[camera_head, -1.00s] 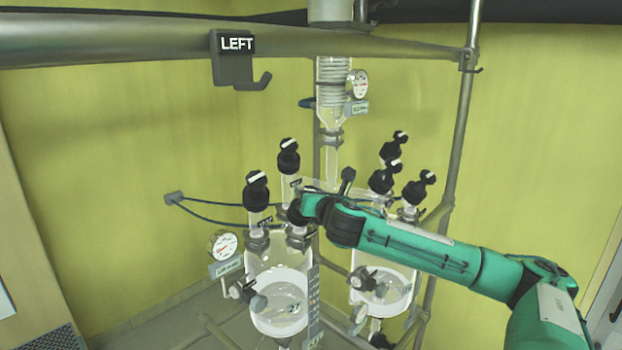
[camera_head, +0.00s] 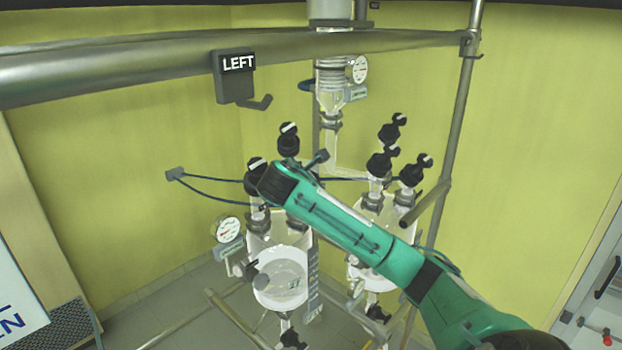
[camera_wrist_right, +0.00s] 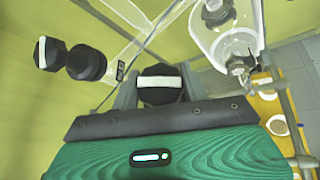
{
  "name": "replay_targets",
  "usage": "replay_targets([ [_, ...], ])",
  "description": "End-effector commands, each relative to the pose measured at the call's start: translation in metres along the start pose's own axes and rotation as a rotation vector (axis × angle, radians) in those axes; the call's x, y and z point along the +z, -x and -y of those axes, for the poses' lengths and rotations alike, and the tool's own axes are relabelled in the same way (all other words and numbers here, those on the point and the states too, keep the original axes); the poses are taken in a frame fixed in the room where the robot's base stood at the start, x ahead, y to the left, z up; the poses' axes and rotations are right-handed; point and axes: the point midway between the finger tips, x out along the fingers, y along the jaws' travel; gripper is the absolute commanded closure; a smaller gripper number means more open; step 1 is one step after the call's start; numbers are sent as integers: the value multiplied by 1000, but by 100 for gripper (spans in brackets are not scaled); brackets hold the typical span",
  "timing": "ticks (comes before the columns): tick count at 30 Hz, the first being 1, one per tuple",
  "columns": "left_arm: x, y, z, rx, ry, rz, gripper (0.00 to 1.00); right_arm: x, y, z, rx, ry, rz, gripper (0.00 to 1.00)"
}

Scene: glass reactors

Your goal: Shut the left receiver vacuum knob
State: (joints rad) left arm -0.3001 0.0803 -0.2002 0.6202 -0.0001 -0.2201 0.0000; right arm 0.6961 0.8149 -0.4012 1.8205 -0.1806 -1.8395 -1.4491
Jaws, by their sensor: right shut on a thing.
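The left glass receiver (camera_head: 281,268) hangs below the left pair of black knobs with white stripes. One knob (camera_head: 257,165) is at the front left. The other (camera_head: 289,138) is a little behind it and to the right. My right gripper (camera_wrist_right: 160,92) is shut on a black knob (camera_wrist_right: 160,70) with a white stripe across its top, with a finger on each side. In the head view, the end of my right arm covers the fingertips and part of the front left knob. A second striped knob (camera_wrist_right: 45,53) stands free in the wrist view. My left gripper is not in view.
A pressure gauge (camera_head: 228,229) is left of the receiver. A right receiver (camera_head: 368,268) with several black knobs stands beside it. A metal rail with a LEFT sign (camera_head: 237,75) runs above. A thin dark cable (camera_head: 205,194) passes behind the knobs.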

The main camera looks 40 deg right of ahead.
Motion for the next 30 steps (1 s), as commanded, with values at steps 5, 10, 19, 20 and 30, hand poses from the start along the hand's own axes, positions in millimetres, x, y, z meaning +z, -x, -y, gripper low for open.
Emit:
replay_targets([
  [5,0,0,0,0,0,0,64,-2,0,-1,-115,-70,-5,78],
  [10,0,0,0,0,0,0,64,-3,1,0,-220,-130,-8,78],
  [19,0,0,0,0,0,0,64,-2,1,0,-406,-234,-9,78],
  [20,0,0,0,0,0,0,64,-3,1,0,-424,-244,-8,78],
  [30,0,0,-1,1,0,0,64,-2,1,-1,-652,-373,-10,78],
])
